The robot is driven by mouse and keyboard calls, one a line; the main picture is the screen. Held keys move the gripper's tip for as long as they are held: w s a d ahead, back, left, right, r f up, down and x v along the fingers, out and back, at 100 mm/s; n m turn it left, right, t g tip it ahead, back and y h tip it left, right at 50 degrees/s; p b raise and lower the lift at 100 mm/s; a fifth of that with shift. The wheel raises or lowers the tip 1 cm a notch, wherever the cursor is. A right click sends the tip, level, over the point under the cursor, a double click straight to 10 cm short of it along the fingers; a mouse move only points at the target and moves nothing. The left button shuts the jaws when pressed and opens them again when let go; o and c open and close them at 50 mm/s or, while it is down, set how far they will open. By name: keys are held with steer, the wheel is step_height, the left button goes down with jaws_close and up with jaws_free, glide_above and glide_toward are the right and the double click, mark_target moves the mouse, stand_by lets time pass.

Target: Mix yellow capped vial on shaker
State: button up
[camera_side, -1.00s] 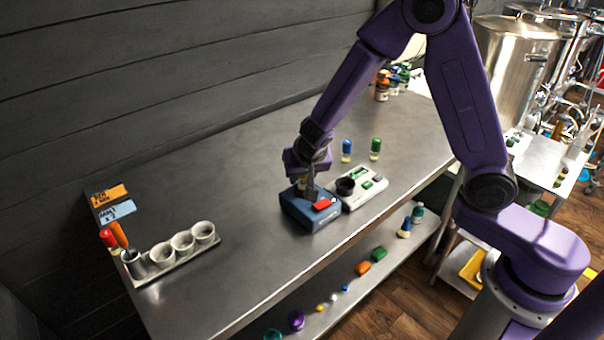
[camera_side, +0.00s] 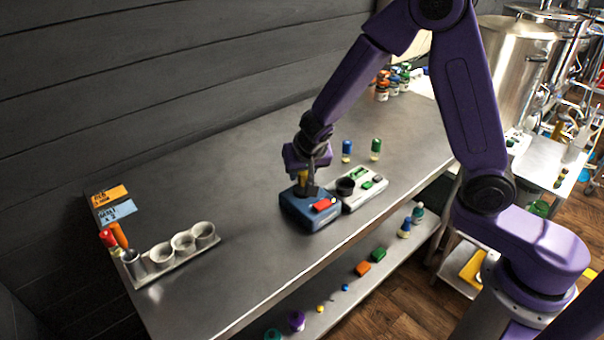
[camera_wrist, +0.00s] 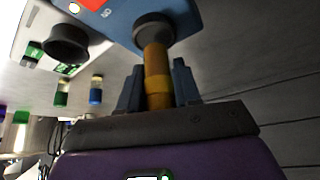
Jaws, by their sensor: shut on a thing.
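The yellow capped vial (camera_wrist: 156,72) is between the two fingers of my gripper (camera_wrist: 157,88) in the wrist view, and the gripper is shut on it. The vial's far end is at the black round holder (camera_wrist: 154,27) on the blue shaker (camera_wrist: 120,18); how deep it sits is hard to tell. In the side view my gripper (camera_side: 307,172) is directly above the blue shaker (camera_side: 305,212), with the yellow of the vial (camera_side: 303,177) showing just over the holder. The shaker has a red button (camera_side: 323,205) on top.
A pale device (camera_side: 368,196) with a black cup and green parts stands close beside the shaker. Blue-capped (camera_side: 347,148) and green-capped (camera_side: 376,146) vials stand behind it. A rack of white cups (camera_side: 183,243) is at the left end. The bench between is clear.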

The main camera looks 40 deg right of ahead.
steer(key=shift+r, duration=2.45)
